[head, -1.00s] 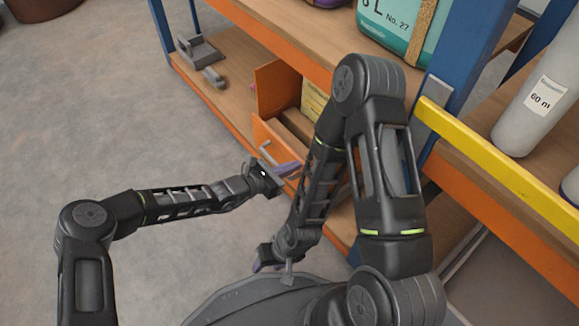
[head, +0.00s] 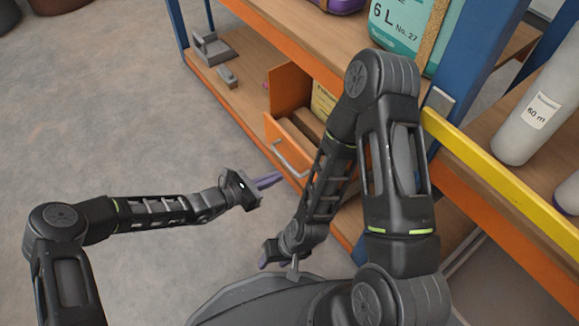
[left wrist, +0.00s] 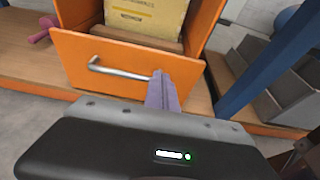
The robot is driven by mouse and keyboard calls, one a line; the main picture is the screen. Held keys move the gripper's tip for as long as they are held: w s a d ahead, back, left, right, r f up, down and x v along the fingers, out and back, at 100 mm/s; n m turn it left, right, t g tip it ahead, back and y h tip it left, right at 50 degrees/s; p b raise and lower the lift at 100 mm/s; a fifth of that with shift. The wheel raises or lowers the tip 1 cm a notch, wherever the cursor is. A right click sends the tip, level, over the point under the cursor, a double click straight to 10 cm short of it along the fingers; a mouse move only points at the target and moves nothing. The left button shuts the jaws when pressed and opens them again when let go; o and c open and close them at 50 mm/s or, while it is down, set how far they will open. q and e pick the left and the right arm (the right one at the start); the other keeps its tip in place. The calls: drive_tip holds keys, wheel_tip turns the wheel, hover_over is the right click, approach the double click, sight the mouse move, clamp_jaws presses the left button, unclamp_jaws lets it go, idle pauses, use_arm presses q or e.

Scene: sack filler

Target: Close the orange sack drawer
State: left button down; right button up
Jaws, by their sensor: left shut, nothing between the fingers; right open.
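The orange sack drawer (head: 287,147) stands pulled out of its orange housing on the lower shelf, with a silver bar handle on its front. In the left wrist view the drawer front (left wrist: 125,72) fills the upper middle, with its handle (left wrist: 118,70) across it and a yellow sack (left wrist: 150,18) behind. My left gripper (head: 281,179) is shut and empty, in front of the drawer. In the left wrist view its purple fingers (left wrist: 162,90) overlap the handle's right end; whether they touch cannot be told. My right gripper (head: 264,262) hangs low near my base, mostly hidden, away from the drawer.
A blue shelf post (head: 465,60) and yellow rail (head: 510,185) stand to the right. A grey metal piece (head: 212,50) lies on the lower shelf, left of the drawer. The floor (head: 120,120) in front is clear.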

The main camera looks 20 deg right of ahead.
use_arm(q)
drive_tip(key=shift+p+v, duration=0.35)
drive_tip(key=shift+v, duration=1.45)
